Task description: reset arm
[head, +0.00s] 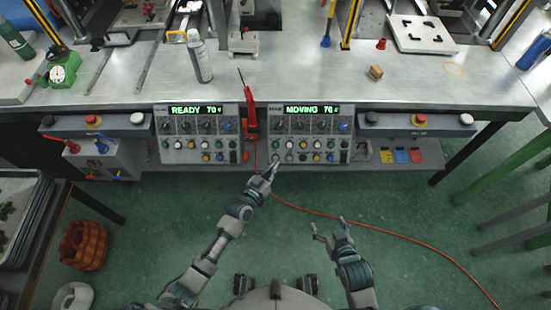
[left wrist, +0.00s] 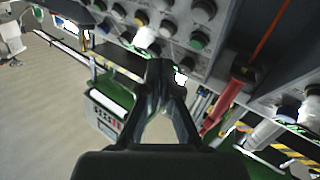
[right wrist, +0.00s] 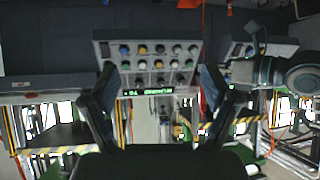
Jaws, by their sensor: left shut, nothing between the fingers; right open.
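My left gripper (head: 271,168) is shut and empty, with its tips close to the lower left buttons of the right control panel (head: 310,135). I cannot tell whether it touches a button. In the left wrist view the shut fingers (left wrist: 163,75) point at a panel with several round buttons. My right gripper (head: 328,228) is open and empty over the green floor, below and right of that panel. In the right wrist view its fingers (right wrist: 158,85) are spread, with a button panel (right wrist: 150,60) beyond. The right panel's display reads MOVING; the left panel (head: 200,135) reads READY.
A red tool (head: 250,115) hangs between the panels, and an orange cable (head: 400,235) runs over the floor. A brown basket (head: 84,246) stands at left.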

